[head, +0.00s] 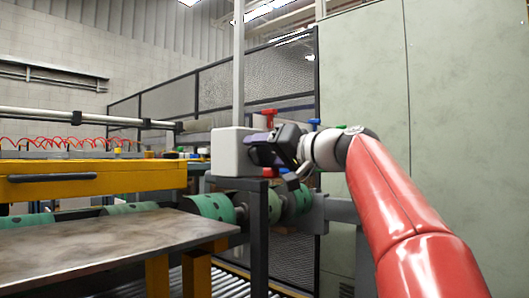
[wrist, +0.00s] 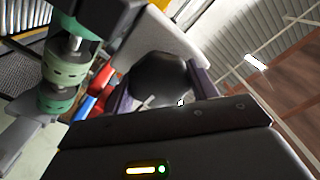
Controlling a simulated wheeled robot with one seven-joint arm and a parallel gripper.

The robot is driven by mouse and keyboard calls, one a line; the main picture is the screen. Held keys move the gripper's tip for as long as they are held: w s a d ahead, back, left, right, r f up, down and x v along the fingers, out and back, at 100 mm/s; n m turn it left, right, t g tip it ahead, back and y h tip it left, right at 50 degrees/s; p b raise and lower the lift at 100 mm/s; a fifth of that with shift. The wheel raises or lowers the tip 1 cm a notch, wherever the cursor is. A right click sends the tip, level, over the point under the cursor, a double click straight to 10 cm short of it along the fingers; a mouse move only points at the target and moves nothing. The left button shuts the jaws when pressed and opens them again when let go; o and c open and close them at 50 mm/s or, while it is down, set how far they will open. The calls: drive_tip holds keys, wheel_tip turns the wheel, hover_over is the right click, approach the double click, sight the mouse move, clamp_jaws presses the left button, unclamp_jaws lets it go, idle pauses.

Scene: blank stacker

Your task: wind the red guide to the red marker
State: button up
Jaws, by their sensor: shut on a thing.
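My gripper (head: 274,149) is beside a pale grey box (head: 228,152) on a dark post. In the wrist view, its two purplish fingers (wrist: 160,82) are shut on a round black knob (wrist: 158,72), one on each side. In the head view the knob is hidden by the gripper. A red handle-like part (head: 269,113) stands above and behind the box. A small red piece (head: 269,172) shows just under the gripper. I cannot tell which red part is the guide and which is the marker. A red part also shows left of the knob in the wrist view (wrist: 104,76).
A blue handle (head: 314,122) shows behind my gripper. A steel table (head: 110,245) fills the lower left, with a yellow beam (head: 110,178) and green rollers (head: 212,207) behind it. A mesh fence (head: 225,85) and a tall grey-green cabinet (head: 450,90) stand beyond.

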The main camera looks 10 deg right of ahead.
drive_tip(key=shift+f+n+b, duration=0.1)
drive_tip(key=shift+n+b, duration=0.2)
drive_tip(key=shift+b, duration=0.05)
drive_tip(key=shift+c, duration=0.5)
drive_tip(key=shift+n+b, duration=0.7)
drive_tip(key=shift+n, duration=0.4)
drive_tip(key=n+b, duration=0.1)
drive_tip(key=n, duration=0.2)
drive_tip(key=shift+n+b, duration=0.3)
drive_tip(key=shift+b, duration=0.1)
drive_tip(key=n+b, duration=0.1)
drive_tip(key=n, duration=0.3)
drive_tip(key=shift+s+a+n+b, duration=0.1)
drive_tip(key=shift+n+b, duration=0.4)
drive_tip(key=shift+n, duration=1.3)
drive_tip(key=o, duration=1)
